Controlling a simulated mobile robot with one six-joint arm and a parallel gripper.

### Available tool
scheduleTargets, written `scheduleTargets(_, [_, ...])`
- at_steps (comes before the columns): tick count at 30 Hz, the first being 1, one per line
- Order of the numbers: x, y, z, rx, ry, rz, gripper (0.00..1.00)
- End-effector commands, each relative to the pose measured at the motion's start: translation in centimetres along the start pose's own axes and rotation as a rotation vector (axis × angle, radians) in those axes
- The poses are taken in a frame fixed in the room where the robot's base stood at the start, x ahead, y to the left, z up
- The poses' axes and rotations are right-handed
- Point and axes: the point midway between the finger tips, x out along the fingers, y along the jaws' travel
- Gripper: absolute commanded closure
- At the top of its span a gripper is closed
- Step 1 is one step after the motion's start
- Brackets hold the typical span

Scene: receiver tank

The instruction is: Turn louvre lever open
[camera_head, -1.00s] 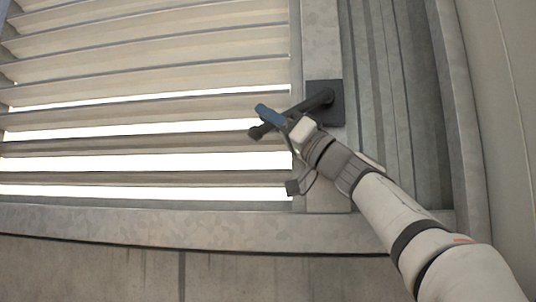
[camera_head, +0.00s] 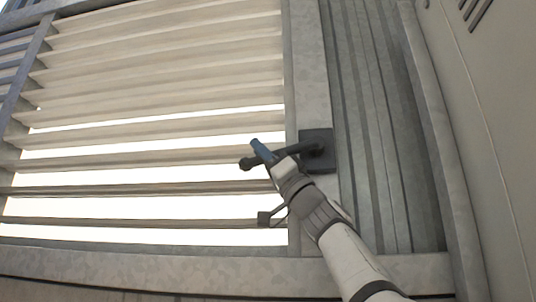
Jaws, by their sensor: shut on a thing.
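The louvre lever (camera_head: 303,149) is a dark handle with a square dark mounting plate (camera_head: 319,160) on the grey metal post right of the louvre. It points left and slightly down, and ends in a dark knob. My gripper (camera_head: 262,157) is shut on the lever near its outer end, with a blue fingertip showing above it. The jaws hide part of the lever. The louvre (camera_head: 160,95) has pale horizontal slats, with bright gaps between the lower ones and nearly closed upper ones.
A grey metal frame (camera_head: 120,268) runs below the slats. Ribbed grey metal (camera_head: 375,140) and a plain beige panel (camera_head: 490,130) with vent slots stand to the right. Open space lies in front of the louvre.

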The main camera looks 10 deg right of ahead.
Motion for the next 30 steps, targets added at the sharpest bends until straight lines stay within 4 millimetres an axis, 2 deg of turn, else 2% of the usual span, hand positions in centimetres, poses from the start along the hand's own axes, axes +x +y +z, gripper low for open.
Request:
scheduleTargets(1, [0.2,-0.4,-0.3,-0.002,0.004,-0.004,0.78])
scheduleTargets(8, [0.0,-0.2,-0.3,-0.004,0.002,-0.001,0.59])
scheduleTargets(17, [-0.5,-0.1,-0.2,-0.005,0.001,0.001,0.59])
scheduleTargets(30, [-7.2,-0.2,-0.1,-0.006,0.002,0.003,0.59])
